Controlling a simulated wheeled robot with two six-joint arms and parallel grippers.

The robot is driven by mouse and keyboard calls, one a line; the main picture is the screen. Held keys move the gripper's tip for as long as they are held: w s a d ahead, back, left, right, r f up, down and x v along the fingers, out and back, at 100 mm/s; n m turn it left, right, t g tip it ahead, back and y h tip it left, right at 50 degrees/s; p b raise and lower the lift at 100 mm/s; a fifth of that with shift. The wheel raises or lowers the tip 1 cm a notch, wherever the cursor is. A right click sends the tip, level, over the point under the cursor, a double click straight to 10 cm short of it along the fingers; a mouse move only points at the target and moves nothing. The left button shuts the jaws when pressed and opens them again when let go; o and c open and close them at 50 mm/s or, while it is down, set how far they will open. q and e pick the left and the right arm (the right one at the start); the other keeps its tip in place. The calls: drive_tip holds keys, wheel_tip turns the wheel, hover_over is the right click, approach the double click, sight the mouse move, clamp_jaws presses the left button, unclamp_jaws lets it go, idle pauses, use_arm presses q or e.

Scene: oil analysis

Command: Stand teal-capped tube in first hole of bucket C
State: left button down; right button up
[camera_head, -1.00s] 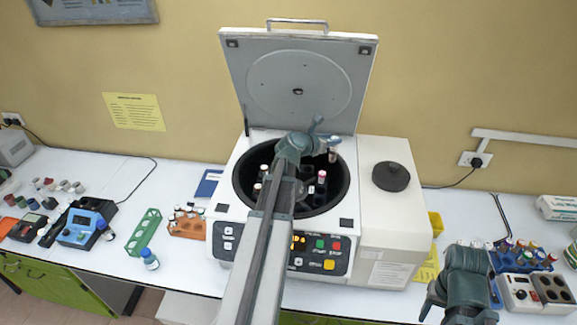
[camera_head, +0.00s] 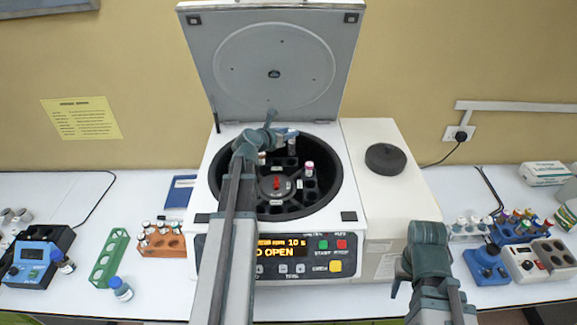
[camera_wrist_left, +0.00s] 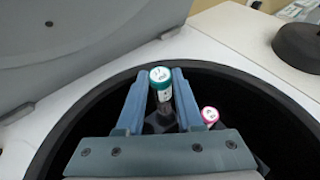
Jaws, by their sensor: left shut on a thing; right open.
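My left gripper (camera_head: 282,134) is over the rear of the open centrifuge bowl. It is shut on a teal-capped tube (camera_wrist_left: 160,82), which stands between its fingers in the left wrist view. That tube also shows in the head view (camera_head: 292,145), roughly upright. Its lower end is hard to make out, so I cannot tell whether it sits in a hole. A pink-capped tube (camera_head: 309,169) stands in the rotor to the right and also shows in the wrist view (camera_wrist_left: 209,115). The bucket letters are too small to read. My right gripper (camera_head: 400,285) is open over the bench's right part.
The centrifuge lid (camera_head: 272,65) stands open behind the bowl; the red rotor knob (camera_head: 277,183) is at its centre. A green rack (camera_head: 108,258), an orange rack (camera_head: 162,245) and a blue-capped bottle (camera_head: 120,288) are left. A blue rack (camera_head: 515,232) is right.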

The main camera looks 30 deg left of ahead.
sight(289, 153)
use_arm(q)
drive_tip(key=shift+f+b, duration=4.35)
drive_tip(key=shift+f, duration=0.4)
drive_tip(key=shift+f, duration=0.1)
drive_tip(key=shift+f, duration=0.15)
drive_tip(key=c, duration=0.5)
unclamp_jaws()
drive_tip(key=shift+c, duration=0.2)
drive_tip(key=shift+r, duration=0.25)
drive_tip(key=p+v, duration=0.4)
drive_tip(key=v, duration=0.8)
drive_tip(key=shift+p, duration=0.3)
drive_tip(key=shift+a+r, duration=0.1)
